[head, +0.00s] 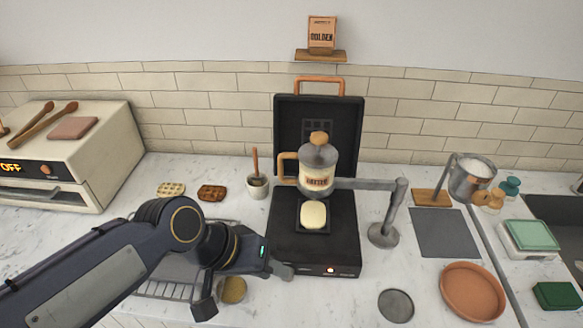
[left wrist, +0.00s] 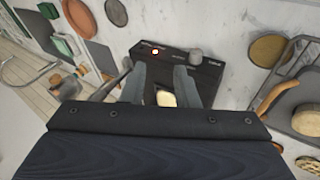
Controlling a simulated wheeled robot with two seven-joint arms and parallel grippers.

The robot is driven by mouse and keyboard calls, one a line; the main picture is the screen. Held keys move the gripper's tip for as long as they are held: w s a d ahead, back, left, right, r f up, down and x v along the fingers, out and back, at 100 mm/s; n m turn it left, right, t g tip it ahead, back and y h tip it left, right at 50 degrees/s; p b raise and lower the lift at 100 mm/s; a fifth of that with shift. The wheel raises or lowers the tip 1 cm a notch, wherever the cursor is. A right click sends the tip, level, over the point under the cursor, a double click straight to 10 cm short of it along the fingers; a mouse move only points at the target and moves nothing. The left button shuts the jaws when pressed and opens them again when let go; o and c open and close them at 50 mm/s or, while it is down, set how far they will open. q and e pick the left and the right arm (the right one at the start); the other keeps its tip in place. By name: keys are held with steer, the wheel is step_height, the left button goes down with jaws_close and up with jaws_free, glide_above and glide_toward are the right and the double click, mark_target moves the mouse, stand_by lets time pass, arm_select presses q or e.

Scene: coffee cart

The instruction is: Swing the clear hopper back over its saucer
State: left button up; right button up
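The clear hopper (head: 316,176) with a wooden knob, a wooden handle and pale batter inside hangs from a grey swing arm (head: 360,184) over the open black waffle maker (head: 340,235). The arm's post (head: 384,232) stands to the right. A pale batter patch (head: 313,215) lies on the lower plate. A small grey disc (head: 396,305) and a terracotta saucer (head: 473,292) lie at front right, both empty; I cannot tell which belongs to the hopper. My left gripper (head: 250,272) is near the waffle maker's front left, apart from the hopper. Its fingers (left wrist: 160,85) are spread and empty. My right gripper is out of view.
A wire rack (head: 170,275) is partly behind my left arm, with a brass disc (head: 233,290) close by. A white cup with a brush (head: 257,186) stands left of the waffle maker.

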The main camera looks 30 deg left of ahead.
arm_select(q)
steer(key=w+a+n+h+b, duration=0.1)
steer(key=w+n+h+b, duration=0.2)
steer(key=w+n+b, duration=0.3)
steer(key=n+t+h+b, duration=0.6)
steer(key=n+h+b, duration=0.1)
steer(key=n, duration=0.8)
glide_toward(281, 176)
step_height(281, 176, up, 3)
steer(key=w+d, duration=0.1)
steer(key=w, duration=0.1)
steer(key=x, duration=0.8)
steer(key=shift+s+d+f, duration=0.1)
jaws_close()
